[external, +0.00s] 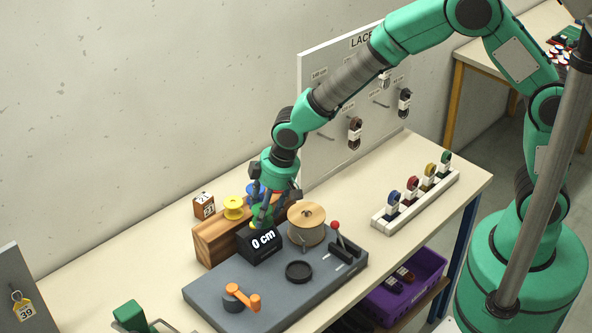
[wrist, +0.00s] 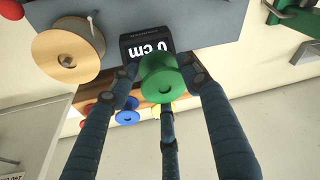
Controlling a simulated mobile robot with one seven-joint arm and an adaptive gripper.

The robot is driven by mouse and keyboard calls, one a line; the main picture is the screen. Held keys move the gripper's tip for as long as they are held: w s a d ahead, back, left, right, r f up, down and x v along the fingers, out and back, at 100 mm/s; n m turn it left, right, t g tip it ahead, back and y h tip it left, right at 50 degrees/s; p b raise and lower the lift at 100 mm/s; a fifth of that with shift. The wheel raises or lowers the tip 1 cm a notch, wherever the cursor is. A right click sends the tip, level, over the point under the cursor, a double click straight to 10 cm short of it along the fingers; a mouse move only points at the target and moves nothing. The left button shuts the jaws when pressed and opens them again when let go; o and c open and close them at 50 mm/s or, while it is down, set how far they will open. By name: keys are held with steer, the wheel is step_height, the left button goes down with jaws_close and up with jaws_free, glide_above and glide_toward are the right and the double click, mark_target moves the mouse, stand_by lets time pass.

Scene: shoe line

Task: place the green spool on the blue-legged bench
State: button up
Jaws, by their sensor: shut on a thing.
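The green spool (wrist: 160,80) is held between the fingers of my gripper (wrist: 165,82), which is shut on it. In the external view my gripper (external: 268,200) is over the bench, behind the black "0 cm" display (external: 262,244), and hides most of the green spool (external: 262,212). The blue-legged bench has a cream top (external: 120,265) and a blue leg (external: 463,232) at the right. I cannot tell whether the spool touches the wooden rack below it.
The wooden rack (external: 210,247) carries a yellow spool (external: 233,206) and a blue spool (external: 253,189). The grey winding machine (external: 220,297) has a wooden reel (external: 306,222) and orange crank (external: 245,299). A white rack (external: 415,200) stands right. Bare bench top lies between them and at the left.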

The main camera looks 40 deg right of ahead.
steer(key=r, duration=0.4)
steer(key=shift+w+d, duration=0.15)
steer(key=shift+d, duration=0.2)
steer(key=w+d+b, duration=0.3)
steer(key=d+b, duration=0.2)
steer(key=d, duration=1)
steer(key=b, duration=0.5)
glide_above(339, 213)
steer(key=s, duration=0.1)
step_height(339, 213, down, 13)
steer(key=shift+d, duration=0.3)
steer(key=shift+f+b, duration=0.55)
steer(key=shift+f, duration=2.5)
steer(key=shift+f+b, duration=0.45)
steer(key=shift+f, duration=1.4)
